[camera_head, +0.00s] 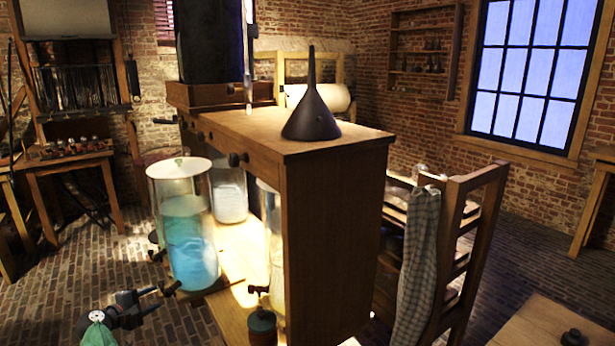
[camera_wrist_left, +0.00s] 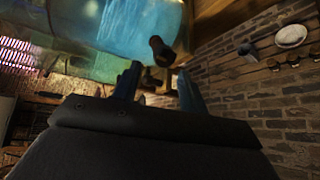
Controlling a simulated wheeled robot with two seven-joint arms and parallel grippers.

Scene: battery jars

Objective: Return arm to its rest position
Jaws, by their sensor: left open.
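My left gripper (camera_head: 148,298) is at the lower left of the head view, low in front of the glass jar of blue liquid (camera_head: 190,235). The left wrist view shows its two dark fingers (camera_wrist_left: 158,75) apart, with nothing held between them. The blue jar (camera_wrist_left: 115,25) fills the top of that view. A dark tap with a round knob (camera_wrist_left: 160,48) juts from it just beyond the fingertips; whether they touch cannot be told. My right gripper is not in view.
A wooden cabinet (camera_head: 335,220) bears a dark funnel (camera_head: 311,112). Other glass jars (camera_head: 230,190) stand on a low wooden shelf beside it. A chair (camera_head: 460,230) with a checked cloth (camera_head: 417,260) is at right. Brick floor (camera_head: 90,270) lies open at left.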

